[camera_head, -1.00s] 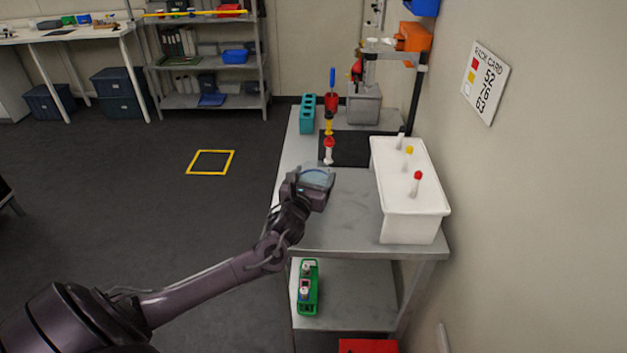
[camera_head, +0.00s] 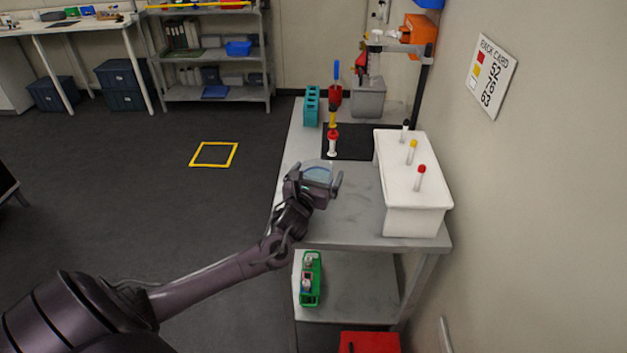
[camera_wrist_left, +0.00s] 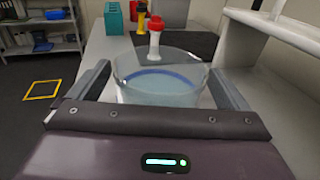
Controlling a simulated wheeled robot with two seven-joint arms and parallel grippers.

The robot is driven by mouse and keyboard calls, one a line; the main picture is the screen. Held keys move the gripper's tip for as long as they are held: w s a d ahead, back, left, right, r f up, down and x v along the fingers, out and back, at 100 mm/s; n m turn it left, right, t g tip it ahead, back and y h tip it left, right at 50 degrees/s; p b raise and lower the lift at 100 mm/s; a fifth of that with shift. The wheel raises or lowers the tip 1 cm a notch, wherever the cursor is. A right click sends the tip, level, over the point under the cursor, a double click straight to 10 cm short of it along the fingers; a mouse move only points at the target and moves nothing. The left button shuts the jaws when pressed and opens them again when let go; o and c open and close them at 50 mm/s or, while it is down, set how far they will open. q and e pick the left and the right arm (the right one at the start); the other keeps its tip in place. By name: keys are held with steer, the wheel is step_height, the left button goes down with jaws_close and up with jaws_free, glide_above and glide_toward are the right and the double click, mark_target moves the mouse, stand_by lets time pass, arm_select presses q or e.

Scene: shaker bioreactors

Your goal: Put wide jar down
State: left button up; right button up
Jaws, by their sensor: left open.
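The wide jar (camera_wrist_left: 160,82) is a clear glass vessel with a blue ring and pale liquid. In the left wrist view it stands upright between the fingers of my left gripper (camera_wrist_left: 160,85), with a finger on each side. The fingers are open; whether either touches the glass is hard to tell. In the head view the jar (camera_head: 318,174) shows behind the gripper (camera_head: 320,180), over the near left part of the grey metal bench (camera_head: 350,222). Its base is hidden there. My right gripper is not in view.
A white box (camera_head: 413,190) with several capped tubes stands on the right of the bench. A teal rack (camera_head: 311,106) and grey container (camera_head: 368,100) are farther back. Bare metal lies right of the gripper.

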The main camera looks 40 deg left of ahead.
arm_select(q)
steer(key=b+v, duration=0.1)
steer(key=v, duration=0.9)
steer(key=shift+s+d, duration=0.1)
steer(key=shift+s, duration=0.2)
steer(key=shift+s+d+r, duration=0.1)
steer(key=shift+s+d, duration=0.1)
steer(key=shift+s, duration=0.5)
